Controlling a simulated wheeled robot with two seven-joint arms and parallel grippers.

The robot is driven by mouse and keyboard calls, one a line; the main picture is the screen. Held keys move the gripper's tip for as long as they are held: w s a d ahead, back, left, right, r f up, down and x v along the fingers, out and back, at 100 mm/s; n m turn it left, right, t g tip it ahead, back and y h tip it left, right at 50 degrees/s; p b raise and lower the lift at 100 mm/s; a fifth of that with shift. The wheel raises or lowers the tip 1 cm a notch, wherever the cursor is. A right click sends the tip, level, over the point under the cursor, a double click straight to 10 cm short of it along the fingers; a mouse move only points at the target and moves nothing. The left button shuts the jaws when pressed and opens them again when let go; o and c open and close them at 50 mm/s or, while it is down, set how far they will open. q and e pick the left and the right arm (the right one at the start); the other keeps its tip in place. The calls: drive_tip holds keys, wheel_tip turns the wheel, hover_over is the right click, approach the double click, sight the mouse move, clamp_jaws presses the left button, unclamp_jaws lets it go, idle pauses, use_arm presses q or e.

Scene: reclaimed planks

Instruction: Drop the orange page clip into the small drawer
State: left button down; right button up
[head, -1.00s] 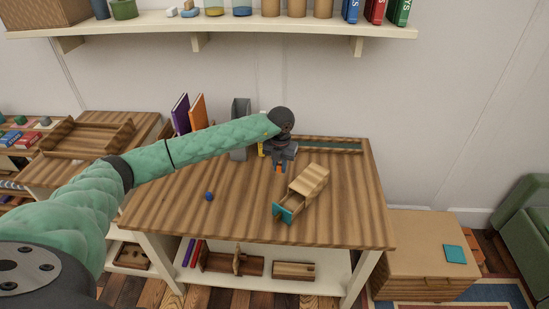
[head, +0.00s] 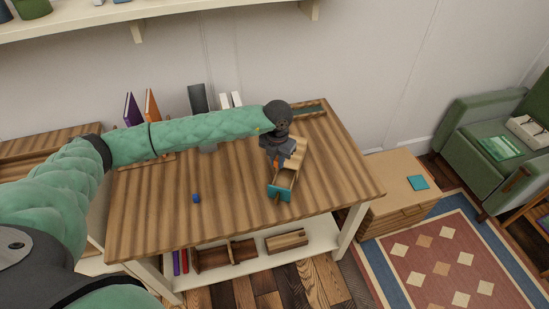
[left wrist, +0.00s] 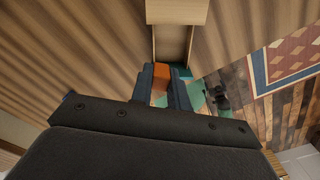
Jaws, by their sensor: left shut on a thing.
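The small drawer (head: 285,181) sticks out of a little wooden box (head: 297,148) on the striped table. Its front is teal (head: 279,195) and faces the table's near edge. My left gripper (head: 275,164) points down over the open drawer, shut on the orange page clip (head: 276,163). In the left wrist view, the orange clip (left wrist: 161,74) sits between the dark fingers (left wrist: 166,82), with the drawer's pale interior (left wrist: 171,42) just beyond it. The clip's exact height above the drawer floor is hard to tell. My right gripper is not in view.
A small blue ball (head: 196,198) lies on the table (head: 236,185) left of the drawer. A low wooden cabinet (head: 395,190) is to the right. The table's front middle is clear.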

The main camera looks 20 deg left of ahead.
sight(278, 171)
use_arm(q)
drive_tip(key=shift+w+d+f, duration=0.1)
drive_tip(key=shift+d+f, duration=0.1)
drive_tip(key=shift+d, duration=0.2)
drive_tip(key=f, duration=0.1)
drive_tip(key=f+b, duration=0.1)
drive_tip(key=f, duration=0.1)
drive_tip(key=shift+a+f, duration=0.2)
drive_tip(key=shift+a, duration=0.05)
drive_tip(key=shift+d+f+b, duration=0.15)
drive_tip(key=shift+f+b, duration=0.2)
drive_tip(key=shift+f, duration=0.7)
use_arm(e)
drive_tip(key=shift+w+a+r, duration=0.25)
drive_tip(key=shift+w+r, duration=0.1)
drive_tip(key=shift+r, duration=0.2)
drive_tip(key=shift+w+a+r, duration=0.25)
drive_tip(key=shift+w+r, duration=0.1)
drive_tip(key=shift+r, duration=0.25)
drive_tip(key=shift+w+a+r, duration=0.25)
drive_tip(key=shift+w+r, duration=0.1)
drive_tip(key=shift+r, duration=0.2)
use_arm(q)
drive_tip(key=c, duration=1.3)
unclamp_jaws()
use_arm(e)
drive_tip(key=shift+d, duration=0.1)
